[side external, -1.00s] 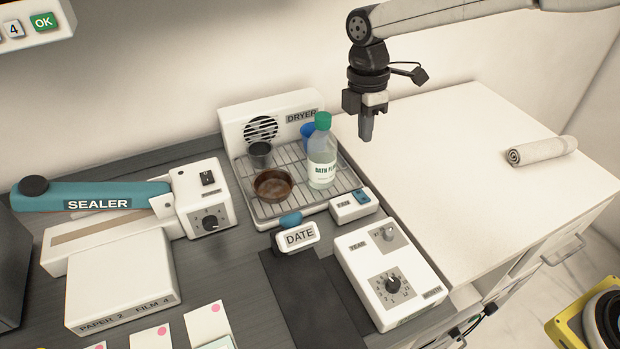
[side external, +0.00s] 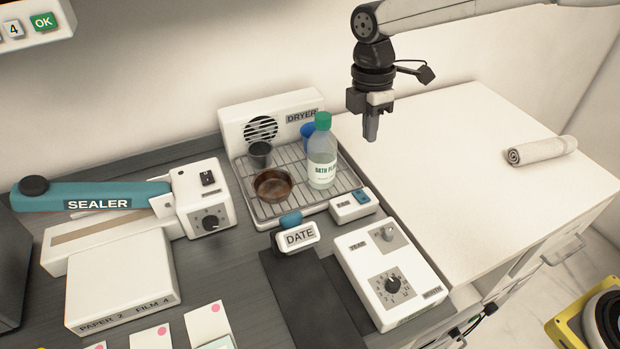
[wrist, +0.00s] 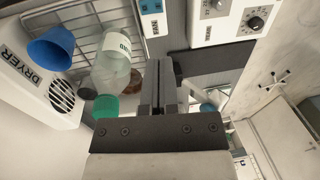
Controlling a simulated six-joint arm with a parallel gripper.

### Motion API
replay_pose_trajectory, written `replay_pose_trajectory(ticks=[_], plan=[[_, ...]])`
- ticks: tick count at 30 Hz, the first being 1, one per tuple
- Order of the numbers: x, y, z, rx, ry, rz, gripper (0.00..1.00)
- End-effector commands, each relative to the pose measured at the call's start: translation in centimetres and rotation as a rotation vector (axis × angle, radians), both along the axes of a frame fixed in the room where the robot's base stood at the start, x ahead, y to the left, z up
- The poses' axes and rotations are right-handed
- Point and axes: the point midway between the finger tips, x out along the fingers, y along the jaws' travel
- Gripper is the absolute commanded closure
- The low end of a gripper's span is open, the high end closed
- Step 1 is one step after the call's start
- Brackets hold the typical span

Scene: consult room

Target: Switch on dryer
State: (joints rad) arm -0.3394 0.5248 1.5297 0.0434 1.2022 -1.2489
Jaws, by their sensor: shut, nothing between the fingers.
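The dryer (side external: 262,110) is a white unit with a round vent and a wire rack (side external: 256,208) in front. It also shows at the left of the wrist view (wrist: 40,85). A small white switch box (side external: 349,211) with a blue rocker (side external: 361,197) sits at the rack's front right corner. The box is at the top of the wrist view, with its blue rocker (wrist: 151,7) at the picture edge. Which way the rocker is tipped I cannot tell. My gripper (side external: 370,138) is shut and empty, pointing down, above and behind the switch box and apart from it.
A green-capped bottle (side external: 322,160), a blue cup (side external: 307,132), a dark cup (side external: 260,154) and a brown dish (side external: 272,184) stand on the rack. The white counter (side external: 450,150) right is mostly clear.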

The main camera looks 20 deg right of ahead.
Motion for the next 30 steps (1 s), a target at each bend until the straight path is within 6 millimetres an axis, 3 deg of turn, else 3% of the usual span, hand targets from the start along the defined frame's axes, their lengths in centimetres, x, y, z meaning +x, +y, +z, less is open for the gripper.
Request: replay_pose_trajectory(ticks=[8, 14, 30], plan=[[0.0, 0.0, -0.3, 0.000, 0.000, 0.000, 1.00], [-0.2, 0.0, -1.6, -0.001, 0.002, 0.000, 1.00], [-1.2, 0.0, -9.3, -0.001, 0.003, 0.001, 1.00]])
